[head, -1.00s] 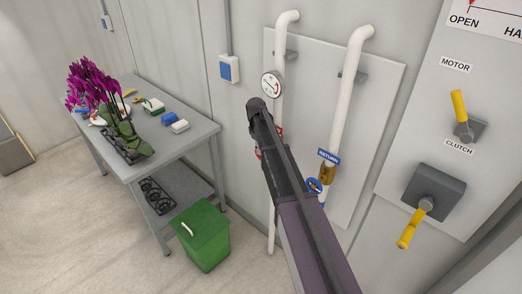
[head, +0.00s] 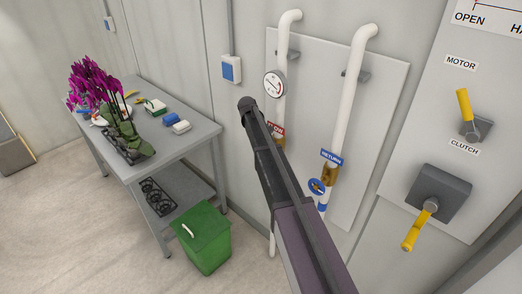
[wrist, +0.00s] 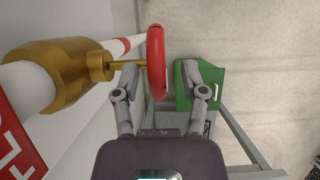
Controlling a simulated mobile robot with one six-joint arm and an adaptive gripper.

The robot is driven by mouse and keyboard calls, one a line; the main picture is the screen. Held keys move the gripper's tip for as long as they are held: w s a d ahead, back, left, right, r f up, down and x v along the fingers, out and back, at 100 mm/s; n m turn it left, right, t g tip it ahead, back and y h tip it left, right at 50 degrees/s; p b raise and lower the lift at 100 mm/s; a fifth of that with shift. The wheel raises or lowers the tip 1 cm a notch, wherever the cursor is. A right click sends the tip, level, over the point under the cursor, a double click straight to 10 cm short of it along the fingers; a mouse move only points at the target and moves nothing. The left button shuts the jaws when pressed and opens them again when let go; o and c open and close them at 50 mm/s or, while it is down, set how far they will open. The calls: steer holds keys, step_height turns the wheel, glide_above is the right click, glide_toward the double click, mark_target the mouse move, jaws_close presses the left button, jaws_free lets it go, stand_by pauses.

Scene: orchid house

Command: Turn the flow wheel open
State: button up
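The flow wheel (wrist: 156,62) is a red handwheel, seen edge-on in the wrist view. A thin stem joins it to a brass valve body (wrist: 60,75) on a white pipe. My gripper (wrist: 162,78) is open, with one finger on each side of the wheel's rim. The left finger is by the stem side; the right finger is over the far side. I cannot tell whether either finger touches the rim. In the head view my arm hides the wheel; the red FLOW label (head: 276,128) and part of the brass valve show beside it.
The blue RETURN wheel (head: 316,186) is on the neighbouring pipe, right of my arm. A round gauge (head: 274,84) sits above the flow valve. Yellow levers (head: 464,104) are on the right panel. A green bin (head: 203,240) and a grey table (head: 190,143) stand left.

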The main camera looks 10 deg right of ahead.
steer(key=shift+s+d+p, duration=0.1)
steer(key=shift+p, duration=0.2)
steer(key=shift+s+d+r+t+y+p, duration=0.15)
steer(key=shift+t+y+p, duration=0.15)
steer(key=shift+t+y, duration=0.25)
steer(key=shift+s+d+t+y+p, duration=0.1)
steer(key=shift+s+t+y+p, duration=0.1)
steer(key=shift+t+y, duration=0.35)
steer(key=shift+s+d+t+y+p, duration=0.15)
steer(key=shift+t+y, duration=0.15)
steer(key=shift+t, duration=0.4)
steer(key=shift+w+a+r+p, duration=0.1)
steer(key=shift+w+r+p, duration=0.15)
steer(key=shift+r+p, duration=0.8)
step_height(320, 180, up, 12)
steer(key=p, duration=1.2)
steer(key=s+f+m+b, duration=0.3)
steer(key=s+f+b, duration=0.7)
steer(key=s, duration=0.4)
steer(key=s+f+m+b, duration=0.4)
steer(key=s+f+b, duration=0.6)
steer(key=s, duration=0.5)
steer(key=shift+a+f, duration=0.15)
steer(key=shift+f, duration=0.05)
